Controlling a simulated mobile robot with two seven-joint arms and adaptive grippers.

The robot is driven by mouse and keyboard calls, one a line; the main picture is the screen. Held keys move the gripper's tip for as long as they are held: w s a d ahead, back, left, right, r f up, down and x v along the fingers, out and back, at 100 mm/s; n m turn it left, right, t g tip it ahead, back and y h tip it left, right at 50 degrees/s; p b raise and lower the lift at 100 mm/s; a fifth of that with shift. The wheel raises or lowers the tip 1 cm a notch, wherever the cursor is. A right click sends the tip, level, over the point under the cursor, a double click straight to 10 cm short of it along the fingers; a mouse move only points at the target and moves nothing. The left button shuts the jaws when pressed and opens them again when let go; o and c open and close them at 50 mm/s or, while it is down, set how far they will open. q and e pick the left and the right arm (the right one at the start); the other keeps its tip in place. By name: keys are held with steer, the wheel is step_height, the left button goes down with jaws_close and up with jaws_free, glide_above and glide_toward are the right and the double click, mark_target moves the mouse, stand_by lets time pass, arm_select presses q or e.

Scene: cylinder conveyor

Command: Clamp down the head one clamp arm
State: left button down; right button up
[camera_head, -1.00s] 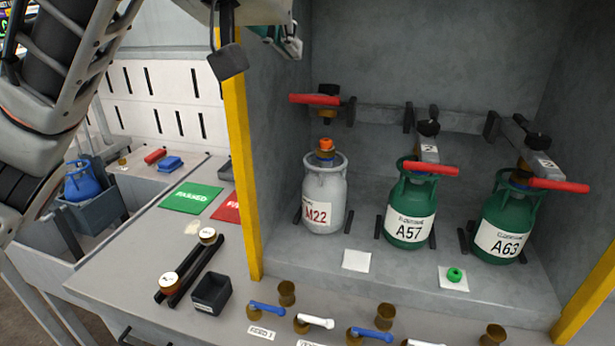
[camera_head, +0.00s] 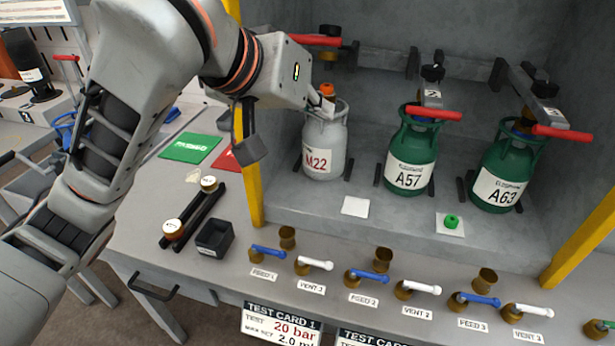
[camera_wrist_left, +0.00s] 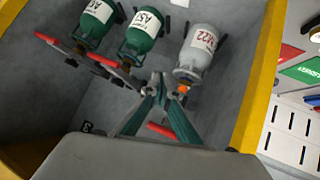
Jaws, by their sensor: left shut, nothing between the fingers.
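The head one clamp arm, with its red handle (camera_head: 315,40), is raised at the back of the bay, above and behind the grey cylinder M22 (camera_head: 322,150). M22 stands upright with an orange fitting (camera_head: 327,90) on top. My left arm reaches in from the left, and its wrist covers part of the clamp's front. My left gripper (camera_wrist_left: 158,82) is shut and empty. In the wrist view its fingertips appear near M22's neck and orange fitting, and the red handle (camera_wrist_left: 161,130) shows behind the fingers. Contact cannot be told. My right gripper is not in view.
Green cylinders A57 (camera_head: 408,160) and A63 (camera_head: 500,178) stand to the right, with clamp arms lower over them and red handles forward. A yellow post (camera_head: 252,190) edges the bay on the left. Blue and white valve levers line the front.

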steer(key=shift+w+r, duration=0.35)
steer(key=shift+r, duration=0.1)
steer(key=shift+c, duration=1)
arm_select(q)
step_height(320, 180, down, 14)
steer(key=a+n+t+h, duration=0.1)
steer(key=n+t+h, duration=0.1)
steer(key=h, duration=0.3)
steer(key=shift+w+a+r, duration=0.15)
steer(key=shift+a, duration=0.25)
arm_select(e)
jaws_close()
